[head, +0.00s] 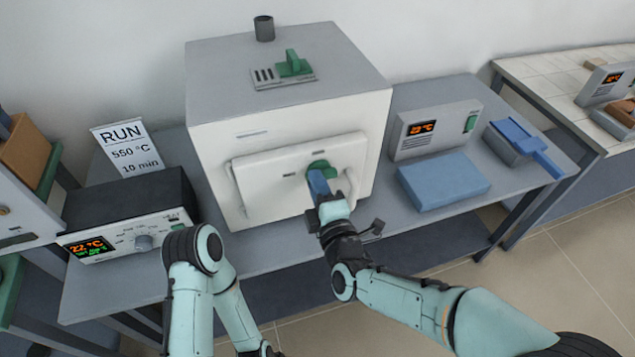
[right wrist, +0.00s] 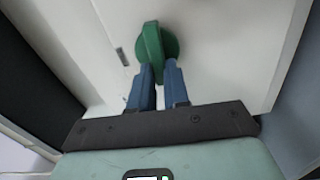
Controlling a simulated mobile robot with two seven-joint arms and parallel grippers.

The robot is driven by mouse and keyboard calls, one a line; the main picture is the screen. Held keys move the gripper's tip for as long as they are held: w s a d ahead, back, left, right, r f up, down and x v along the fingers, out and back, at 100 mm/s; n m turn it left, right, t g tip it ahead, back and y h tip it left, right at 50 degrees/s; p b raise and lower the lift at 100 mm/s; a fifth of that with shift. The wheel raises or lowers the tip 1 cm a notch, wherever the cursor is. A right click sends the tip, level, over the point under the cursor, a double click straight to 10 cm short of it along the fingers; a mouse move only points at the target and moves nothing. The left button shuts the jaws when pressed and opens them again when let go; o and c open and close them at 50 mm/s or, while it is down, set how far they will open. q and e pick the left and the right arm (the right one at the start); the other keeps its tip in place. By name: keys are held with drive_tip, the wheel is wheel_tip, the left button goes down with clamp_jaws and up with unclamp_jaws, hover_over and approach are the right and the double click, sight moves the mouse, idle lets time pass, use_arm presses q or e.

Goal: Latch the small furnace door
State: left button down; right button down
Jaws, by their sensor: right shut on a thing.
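The small furnace (head: 290,108) is a white box with a grey top, standing on the bench in the middle of the head view. Its white door (head: 268,186) sits against the front face and looks closed. A round green latch knob (head: 318,166) is on the door; its raised grip looks close to upright in the right wrist view (right wrist: 153,45). My right gripper (head: 318,182) is at the knob, with blue fingers on either side of the grip, shut on it. The fingertips (right wrist: 159,68) partly cover the knob's lower part. My left arm shows at the lower left, but its gripper is out of view.
A dark controller (head: 130,215) and a RUN sign (head: 127,147) stand left of the furnace. At right are a grey display unit (head: 436,130), a blue block (head: 443,180) and a blue-topped item (head: 515,140). The bench (head: 400,230) is bare along its front edge.

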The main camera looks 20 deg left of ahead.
drive_tip(key=shift+f+n, duration=0.1)
drive_tip(key=shift+n, duration=0.5)
drive_tip(key=c, duration=1.1)
unclamp_jaws()
drive_tip(key=v, duration=1.3)
drive_tip(key=shift+d, duration=0.2)
drive_tip(key=shift+s, duration=0.1)
